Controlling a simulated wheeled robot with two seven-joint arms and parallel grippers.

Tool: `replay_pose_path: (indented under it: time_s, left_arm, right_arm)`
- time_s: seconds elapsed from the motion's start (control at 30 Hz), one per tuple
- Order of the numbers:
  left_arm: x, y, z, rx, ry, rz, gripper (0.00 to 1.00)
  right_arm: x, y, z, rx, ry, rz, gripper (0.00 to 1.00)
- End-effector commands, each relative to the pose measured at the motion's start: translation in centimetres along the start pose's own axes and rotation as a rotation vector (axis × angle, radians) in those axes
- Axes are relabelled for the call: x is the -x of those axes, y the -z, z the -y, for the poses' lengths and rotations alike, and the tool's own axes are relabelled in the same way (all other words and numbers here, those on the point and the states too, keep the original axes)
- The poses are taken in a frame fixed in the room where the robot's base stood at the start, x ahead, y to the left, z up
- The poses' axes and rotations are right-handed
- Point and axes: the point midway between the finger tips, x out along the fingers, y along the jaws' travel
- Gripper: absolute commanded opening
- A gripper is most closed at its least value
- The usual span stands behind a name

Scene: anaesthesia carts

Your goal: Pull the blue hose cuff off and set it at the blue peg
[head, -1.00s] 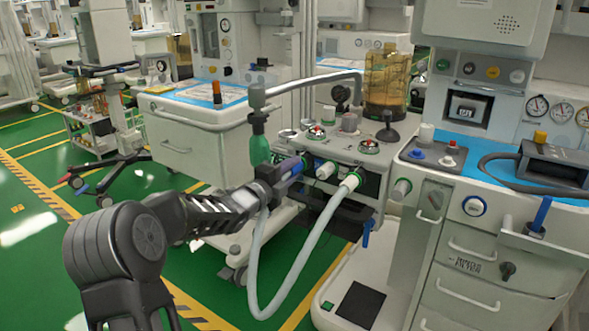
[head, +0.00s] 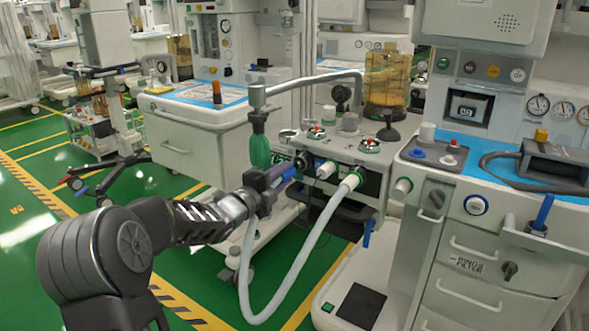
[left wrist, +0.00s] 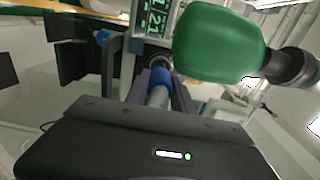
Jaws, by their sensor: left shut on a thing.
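The blue hose cuff (head: 285,174) is on the end of a pale grey hose (head: 283,288) that loops down and back up to a white port connector (head: 352,181). My left gripper (head: 268,188) is shut on the cuff, which also shows blue in the left wrist view (left wrist: 158,77). The cuff's end is near a dark round port (head: 301,158); whether they still touch is unclear. A blue peg-like piece (head: 366,234) hangs at the machine's lower right. Another blue upright rod (head: 543,211) stands in a holder on the right cart. My right gripper is out of view.
A green breathing bag (head: 260,151) hangs just behind the gripper, and looms close in the left wrist view (left wrist: 220,42). A metal arm (head: 310,81) runs above. The right cart's drawers (head: 470,262) bound the space; green floor is open at left.

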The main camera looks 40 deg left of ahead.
Motion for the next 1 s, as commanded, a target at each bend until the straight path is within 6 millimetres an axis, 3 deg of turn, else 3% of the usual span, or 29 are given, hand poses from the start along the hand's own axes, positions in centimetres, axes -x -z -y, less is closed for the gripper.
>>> replay_pose_path:
  time_s: [0.4, 1.0]
  left_arm:
    - [1.6, 0.0, 0.1, -0.002, 0.001, 0.000, 0.00]
    - [1.6, 0.0, 0.0, -0.001, 0.001, 0.000, 0.00]
  right_arm:
    - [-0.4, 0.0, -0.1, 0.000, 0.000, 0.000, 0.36]
    - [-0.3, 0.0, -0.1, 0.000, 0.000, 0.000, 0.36]
